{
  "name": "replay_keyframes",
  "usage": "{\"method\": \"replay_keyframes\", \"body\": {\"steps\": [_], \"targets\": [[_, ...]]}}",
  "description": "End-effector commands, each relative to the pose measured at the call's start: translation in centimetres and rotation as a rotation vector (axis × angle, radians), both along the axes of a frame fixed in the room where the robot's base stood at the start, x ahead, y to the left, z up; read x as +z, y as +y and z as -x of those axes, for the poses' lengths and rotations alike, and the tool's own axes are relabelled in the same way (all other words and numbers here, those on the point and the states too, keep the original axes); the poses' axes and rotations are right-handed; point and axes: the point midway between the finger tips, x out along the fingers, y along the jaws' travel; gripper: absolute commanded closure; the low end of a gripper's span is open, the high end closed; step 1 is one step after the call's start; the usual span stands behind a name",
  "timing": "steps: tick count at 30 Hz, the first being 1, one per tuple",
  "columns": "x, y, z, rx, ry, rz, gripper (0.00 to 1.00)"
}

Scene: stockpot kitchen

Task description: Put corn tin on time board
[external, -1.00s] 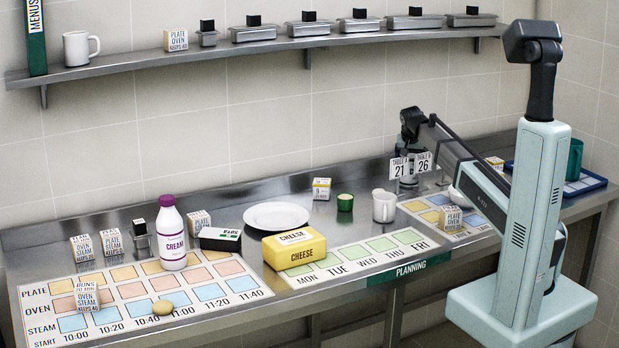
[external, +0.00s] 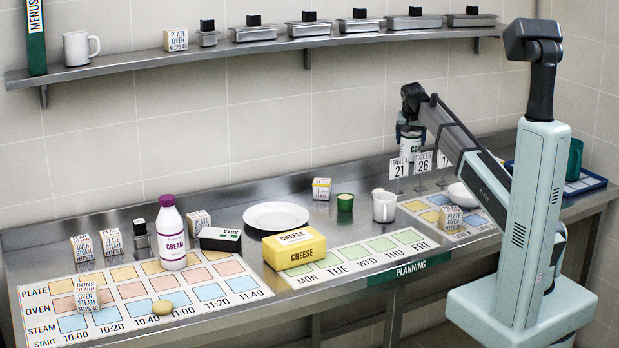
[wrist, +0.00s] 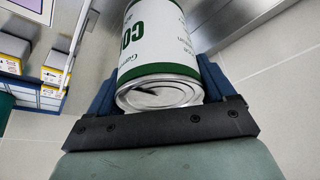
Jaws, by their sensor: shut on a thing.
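The corn tin (external: 412,150), white with green bands and green letters, is in my gripper (external: 411,128) at the back right of the counter. In the wrist view the tin (wrist: 158,45) lies between the two dark blue fingers, its metal end toward the camera. In the external view it is raised above the counter, partly behind the number cards. The time board (external: 240,297) lies flat at the left of the counter, with rows PLATE, OVEN and STEAM and times along its front edge.
On the time board stand a cream bottle (external: 172,235), a small "buns" box (external: 87,297) and a round bun (external: 162,307). Number cards (external: 423,163) stand before the tin.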

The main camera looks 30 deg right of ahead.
Motion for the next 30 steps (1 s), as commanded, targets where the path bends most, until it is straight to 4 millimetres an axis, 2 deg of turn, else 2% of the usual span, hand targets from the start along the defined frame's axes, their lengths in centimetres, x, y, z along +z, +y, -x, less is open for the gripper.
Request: {"method": "replay_keyframes", "body": {"steps": [6,11,14,17,20,30], "targets": [[1.5,0.0,0.0,0.000,-0.001,0.001,0.68],[1.7,0.2,0.0,0.003,0.000,0.000,0.68],[1.7,1.2,-0.2,0.016,0.000,0.000,0.68],[1.7,3.3,-0.6,0.043,0.000,0.000,0.68],[1.7,6.3,-0.9,0.083,0.000,0.000,0.68],[1.5,18.5,-1.3,0.239,0.000,0.000,0.68]]}}
